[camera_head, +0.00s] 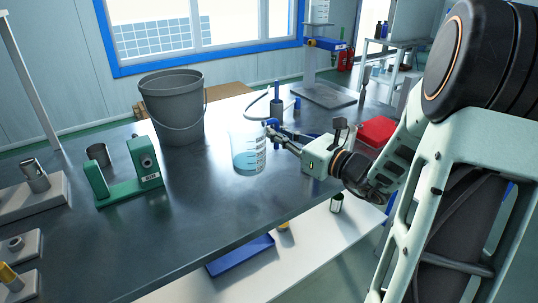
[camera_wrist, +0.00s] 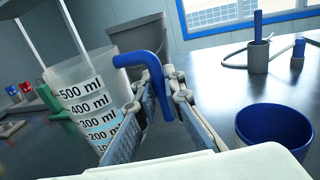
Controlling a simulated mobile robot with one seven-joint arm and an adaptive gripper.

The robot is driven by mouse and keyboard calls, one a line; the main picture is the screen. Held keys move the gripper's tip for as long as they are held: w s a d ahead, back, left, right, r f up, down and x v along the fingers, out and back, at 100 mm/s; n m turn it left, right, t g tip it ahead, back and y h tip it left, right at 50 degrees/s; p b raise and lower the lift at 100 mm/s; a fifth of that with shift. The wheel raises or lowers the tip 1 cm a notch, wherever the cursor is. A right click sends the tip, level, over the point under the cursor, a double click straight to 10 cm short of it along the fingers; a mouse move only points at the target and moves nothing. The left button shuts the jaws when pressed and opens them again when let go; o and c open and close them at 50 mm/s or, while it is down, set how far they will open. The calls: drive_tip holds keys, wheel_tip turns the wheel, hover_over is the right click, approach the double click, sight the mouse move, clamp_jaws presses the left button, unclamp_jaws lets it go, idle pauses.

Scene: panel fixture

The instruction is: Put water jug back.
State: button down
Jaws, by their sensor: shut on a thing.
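The water jug (camera_head: 248,154) is a clear beaker-like vessel with pale blue water and a printed scale. It is upright or nearly so, over the dark tabletop near the middle of the head view; I cannot tell whether its base touches the table. In the wrist view the jug (camera_wrist: 85,105) stands at the left and looks tilted with the camera. My gripper (camera_head: 276,129) reaches in from the right. In the wrist view my gripper (camera_wrist: 155,95) is shut on the jug's blue handle (camera_wrist: 150,68).
A grey bucket (camera_head: 172,112) stands behind and left of the jug. A blue cup (camera_wrist: 272,128) is right of my gripper. A red box (camera_head: 377,132) lies at the right. The table's front middle is bare.

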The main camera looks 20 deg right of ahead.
drive_tip(key=f, duration=0.1)
drive_tip(key=a+f+b, duration=0.1)
drive_tip(key=f, duration=0.1)
drive_tip(key=w+f+b, duration=0.1)
drive_tip(key=shift+a+f, duration=0.15)
drive_tip(key=shift+a, duration=0.15)
drive_tip(key=shift+f, duration=0.4)
drive_tip(key=shift+s+f, duration=0.1)
drive_tip(key=shift+f, duration=0.05)
drive_tip(key=c, duration=2)
unclamp_jaws()
drive_tip(key=shift+c, duration=0.2)
drive_tip(key=shift+s+d, duration=0.2)
drive_tip(key=p+v, duration=0.2)
drive_tip(key=v, duration=0.9)
drive_tip(key=shift+s+p, duration=0.25)
drive_tip(key=shift+p, duration=0.1)
